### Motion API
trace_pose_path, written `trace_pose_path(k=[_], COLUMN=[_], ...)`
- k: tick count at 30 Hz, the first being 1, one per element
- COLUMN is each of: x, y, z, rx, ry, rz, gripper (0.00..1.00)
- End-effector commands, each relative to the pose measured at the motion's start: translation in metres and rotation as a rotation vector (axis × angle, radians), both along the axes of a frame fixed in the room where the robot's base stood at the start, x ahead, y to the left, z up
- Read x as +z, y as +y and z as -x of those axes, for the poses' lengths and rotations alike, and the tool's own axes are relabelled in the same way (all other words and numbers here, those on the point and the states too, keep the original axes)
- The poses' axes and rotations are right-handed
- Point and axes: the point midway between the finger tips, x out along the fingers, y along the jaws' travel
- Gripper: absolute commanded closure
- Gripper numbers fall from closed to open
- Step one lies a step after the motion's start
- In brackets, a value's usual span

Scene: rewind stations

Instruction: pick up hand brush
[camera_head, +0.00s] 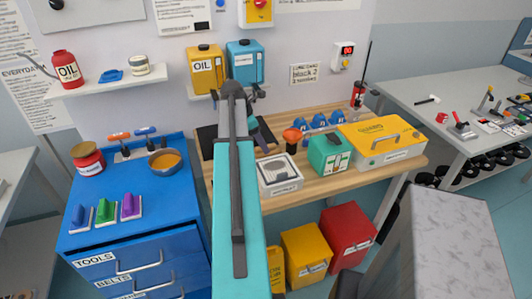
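I cannot tell for sure which thing is the hand brush. A blue piece (78,217), a green piece (104,211) and a purple piece (130,206), each with a pale base, stand in a row on the blue cabinet's front left. Behind them lie an orange-handled tool (119,137) and a blue-handled tool (145,131). A dark object (264,133) on the wooden bench is partly hidden by my arm. My teal arm reaches up the middle. My gripper (236,96) is at its far end, in front of the oil cans' shelf. Its fingers are too small and covered to judge.
The blue cabinet (187,187) also bears a bowl (165,162) and a red jar (88,160). The wooden bench (305,205) holds a yellow case (382,142), a green box (329,153) and a white box (279,174). A grey block (455,240) stands at front right.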

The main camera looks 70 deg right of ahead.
Motion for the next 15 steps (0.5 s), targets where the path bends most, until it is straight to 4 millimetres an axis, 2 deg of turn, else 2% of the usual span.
trace_pose_path(k=[15], x=[-0.0041], y=[-0.0015], z=[0.002], rx=[-0.001], ry=[0.0], rz=[0.0], gripper=[0.39])
